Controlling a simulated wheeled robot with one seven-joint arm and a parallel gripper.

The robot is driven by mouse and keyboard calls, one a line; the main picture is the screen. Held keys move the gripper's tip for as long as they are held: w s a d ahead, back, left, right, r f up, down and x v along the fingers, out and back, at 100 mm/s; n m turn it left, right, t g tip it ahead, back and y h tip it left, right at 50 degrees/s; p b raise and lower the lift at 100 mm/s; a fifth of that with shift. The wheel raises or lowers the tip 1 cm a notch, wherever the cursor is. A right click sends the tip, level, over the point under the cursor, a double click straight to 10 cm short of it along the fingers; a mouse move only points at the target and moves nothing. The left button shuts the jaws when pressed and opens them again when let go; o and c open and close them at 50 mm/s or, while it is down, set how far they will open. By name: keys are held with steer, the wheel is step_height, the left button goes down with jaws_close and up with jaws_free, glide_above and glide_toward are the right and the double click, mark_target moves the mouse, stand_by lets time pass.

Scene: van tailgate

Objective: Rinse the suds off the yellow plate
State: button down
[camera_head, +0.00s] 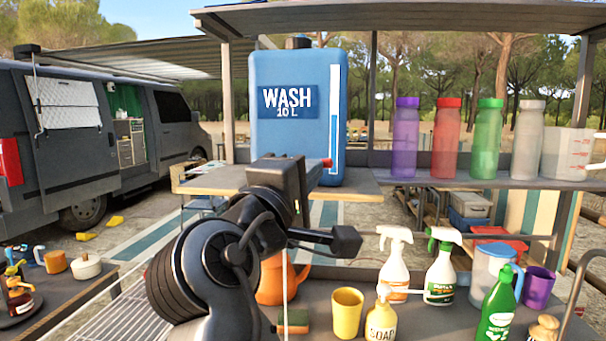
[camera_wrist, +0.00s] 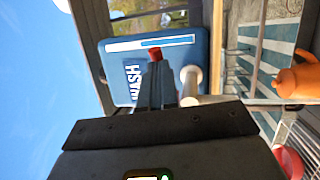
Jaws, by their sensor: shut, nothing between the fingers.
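No yellow plate shows in either view. The blue wash container (camera_head: 298,110) stands on a shelf and also fills the middle of the wrist view (camera_wrist: 190,55). My gripper (camera_head: 315,172) is raised in front of its lower part. In the wrist view its fingers (camera_wrist: 157,75) are shut together, with nothing seen between them. A red tip (camera_wrist: 155,54), which looks like part of the tap, shows just past the fingertips; I cannot tell whether they touch it. A pale cylinder (camera_wrist: 190,78) is beside them. A thin pale vertical line, perhaps water, shows beside my arm in the head view.
A yellow cup (camera_head: 347,313), soap bottle (camera_head: 381,320), spray bottles (camera_head: 440,270) and green bottle (camera_head: 500,305) crowd the counter at right. An orange jug (camera_head: 272,280) and sponge (camera_head: 293,322) are beside my arm. A wire rack (camera_head: 125,320) is at left.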

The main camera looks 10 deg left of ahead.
steer(key=shift+w+d+p, duration=0.7)
steer(key=shift+w+d, duration=0.1)
steer(key=shift+d, duration=0.1)
